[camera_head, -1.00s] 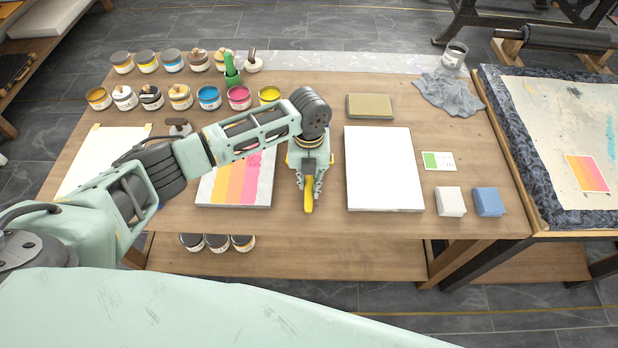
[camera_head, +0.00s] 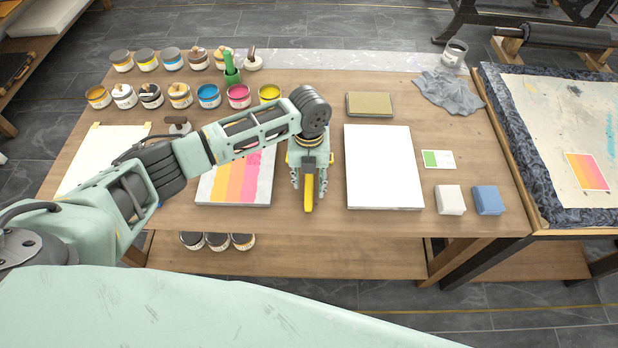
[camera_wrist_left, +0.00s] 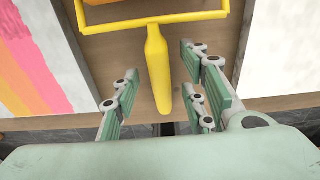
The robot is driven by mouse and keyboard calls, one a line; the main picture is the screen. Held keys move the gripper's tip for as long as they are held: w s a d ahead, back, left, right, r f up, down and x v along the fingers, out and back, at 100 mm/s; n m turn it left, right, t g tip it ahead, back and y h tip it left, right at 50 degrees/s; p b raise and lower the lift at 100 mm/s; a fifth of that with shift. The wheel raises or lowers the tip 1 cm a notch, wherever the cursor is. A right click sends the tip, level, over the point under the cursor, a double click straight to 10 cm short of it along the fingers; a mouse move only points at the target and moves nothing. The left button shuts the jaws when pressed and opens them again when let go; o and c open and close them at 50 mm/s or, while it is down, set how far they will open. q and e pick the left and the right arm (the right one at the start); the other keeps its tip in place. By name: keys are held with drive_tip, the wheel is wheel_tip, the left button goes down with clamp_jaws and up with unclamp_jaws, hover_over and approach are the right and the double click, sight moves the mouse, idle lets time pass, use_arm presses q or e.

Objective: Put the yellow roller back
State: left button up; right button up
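The yellow roller (camera_head: 309,197) is at the front middle of the wooden table, between two flat slabs. Its handle points toward me, and my gripper and arm hide its head in the head view. In the left wrist view its yellow handle (camera_wrist_left: 158,65) and wire frame show, with a bit of orange roller at the top edge. My left gripper (camera_head: 309,183) is above the handle, with its fingers spread on either side. In the left wrist view clear gaps show between the fingers and the handle. My right gripper is not in view.
A slab with pink, orange and yellow stripes (camera_head: 238,180) lies left of the roller, and a white slab (camera_head: 383,168) right. Several ink jars (camera_head: 209,96) stand in rows behind. A sponge (camera_head: 369,105), grey cloth (camera_head: 449,92), white block (camera_head: 450,200) and blue block (camera_head: 488,201) lie right.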

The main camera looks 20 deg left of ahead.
use_arm(q)
wheel_tip(320, 180, up, 12)
drive_tip(key=shift+w, duration=0.4)
drive_tip(key=s+d+f+n+t+h, duration=0.1)
drive_tip(key=s+d+f+n+h, duration=0.1)
drive_tip(key=s+d+f+n, duration=0.35)
drive_tip(key=s+d+f+n+t+h, duration=0.1)
drive_tip(key=s+d+f+n, duration=0.15)
drive_tip(key=s+n, duration=0.6)
drive_tip(key=s+a+n+t+y, duration=0.2)
drive_tip(key=s+a+n+y, duration=0.1)
drive_tip(key=s+a+n, duration=1.2)
wheel_tip(320, 180, down, 26)
drive_tip(key=w+d+n+g, duration=0.1)
drive_tip(key=w+d, duration=0.1)
drive_tip(key=w, duration=0.1)
drive_tip(key=s+a+f+g, duration=0.1)
drive_tip(key=s+a+f, duration=0.2)
drive_tip(key=s+f, duration=1.3)
drive_tip(key=shift+s+a+f, duration=0.2)
drive_tip(key=shift+s+f, duration=0.2)
